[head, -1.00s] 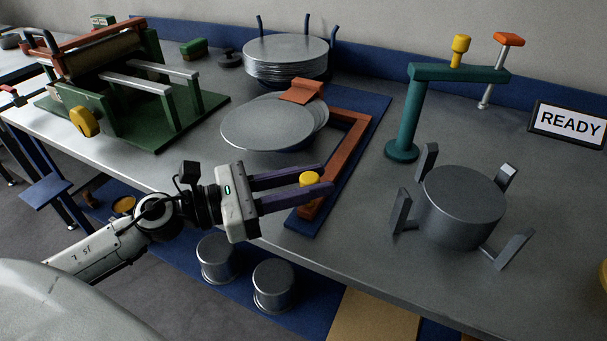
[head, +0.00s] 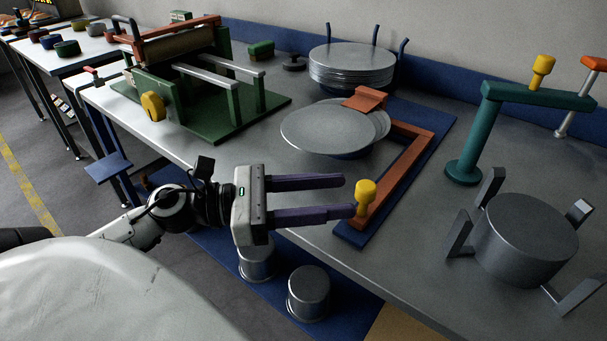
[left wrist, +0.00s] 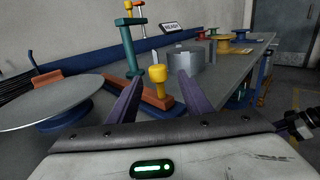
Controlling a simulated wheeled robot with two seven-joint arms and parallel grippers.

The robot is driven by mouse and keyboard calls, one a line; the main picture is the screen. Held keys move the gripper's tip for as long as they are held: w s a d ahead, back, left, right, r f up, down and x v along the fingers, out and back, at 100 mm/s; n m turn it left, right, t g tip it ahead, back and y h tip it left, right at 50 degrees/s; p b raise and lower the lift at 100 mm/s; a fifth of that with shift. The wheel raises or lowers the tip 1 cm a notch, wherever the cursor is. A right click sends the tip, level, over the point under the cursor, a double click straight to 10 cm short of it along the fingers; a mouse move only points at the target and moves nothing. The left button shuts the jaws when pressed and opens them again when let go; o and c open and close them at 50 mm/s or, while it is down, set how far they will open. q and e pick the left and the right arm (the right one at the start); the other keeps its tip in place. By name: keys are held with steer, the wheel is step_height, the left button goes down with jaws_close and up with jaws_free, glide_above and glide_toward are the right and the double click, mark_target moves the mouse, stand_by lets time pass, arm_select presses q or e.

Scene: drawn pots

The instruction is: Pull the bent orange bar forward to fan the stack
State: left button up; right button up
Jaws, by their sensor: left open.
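The bent orange bar (head: 408,165) lies on a blue base plate, with an upright yellow knob (head: 366,192) at its near end. The bar runs back and bends left toward an orange block at the discs. A stack of thin grey discs (head: 325,128) sits beside it, slightly offset at the right. My left gripper (head: 349,196) is open and empty, its purple fingertips just left of the knob. In the left wrist view the knob (left wrist: 158,75) shows between and beyond the fingertips, apparently untouched. My right gripper is not in view.
A green press (head: 190,100) stands at the left. A taller disc pile (head: 350,68) with blue posts stands behind. A teal arm post (head: 470,140) and a grey cylinder with jaws (head: 525,238) stand to the right. Two metal cylinders (head: 308,292) sit below the bench edge.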

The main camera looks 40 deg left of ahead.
arm_select(q)
steer(key=v, duration=0.3)
steer(key=shift+s+a, duration=0.2)
steer(key=shift+s, duration=0.05)
steer(key=shift+s+a+b, duration=0.25)
steer(key=shift+s+b, duration=0.05)
steer(key=shift+s, duration=0.05)
